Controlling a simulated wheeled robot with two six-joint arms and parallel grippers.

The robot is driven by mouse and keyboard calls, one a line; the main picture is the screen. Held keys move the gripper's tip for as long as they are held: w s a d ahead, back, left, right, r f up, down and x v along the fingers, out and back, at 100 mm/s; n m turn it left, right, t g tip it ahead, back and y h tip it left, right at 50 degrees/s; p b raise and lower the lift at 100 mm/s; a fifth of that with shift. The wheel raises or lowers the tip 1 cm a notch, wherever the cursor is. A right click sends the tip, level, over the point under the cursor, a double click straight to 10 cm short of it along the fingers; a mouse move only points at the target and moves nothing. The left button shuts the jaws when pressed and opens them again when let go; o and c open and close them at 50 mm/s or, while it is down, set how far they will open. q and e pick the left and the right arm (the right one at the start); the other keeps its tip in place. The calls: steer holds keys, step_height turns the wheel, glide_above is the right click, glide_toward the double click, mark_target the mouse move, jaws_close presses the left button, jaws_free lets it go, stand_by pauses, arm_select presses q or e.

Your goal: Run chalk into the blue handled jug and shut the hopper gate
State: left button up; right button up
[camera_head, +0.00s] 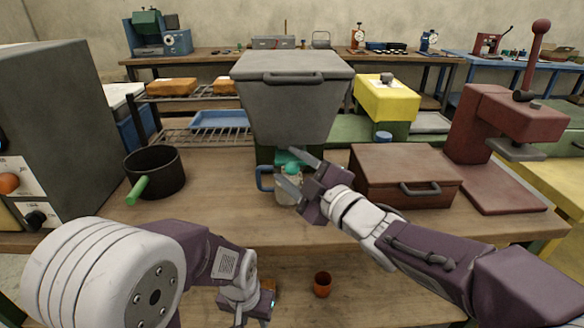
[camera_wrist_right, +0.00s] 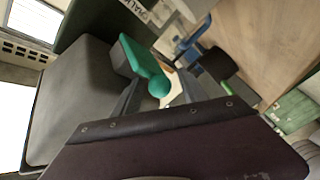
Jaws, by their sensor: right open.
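The grey hopper (camera_head: 292,108) stands at the middle of the bench, its lid closed. Its green gate (camera_wrist_right: 134,56) ends in a round green knob (camera_wrist_right: 159,86); the knob also shows in the head view (camera_head: 292,167). The jug with the blue handle (camera_head: 264,178) stands below the hopper outlet, partly hidden by my right gripper; its contents cannot be made out. My right gripper (camera_head: 298,174) is open, with the green knob between its fingers. I cannot tell whether they touch it. My left gripper (camera_head: 250,302) hangs low at the bench front, its jaws unclear.
A black pot with a green handle (camera_head: 155,172) stands left of the hopper. A brown box (camera_head: 405,178) and a red press (camera_head: 490,150) stand to the right. A grey cabinet (camera_head: 50,120) bounds the left side.

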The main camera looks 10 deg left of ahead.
steer(key=p+v, duration=0.1)
steer(key=v, duration=0.8)
steer(key=shift+p, duration=0.3)
stand_by(1.7)
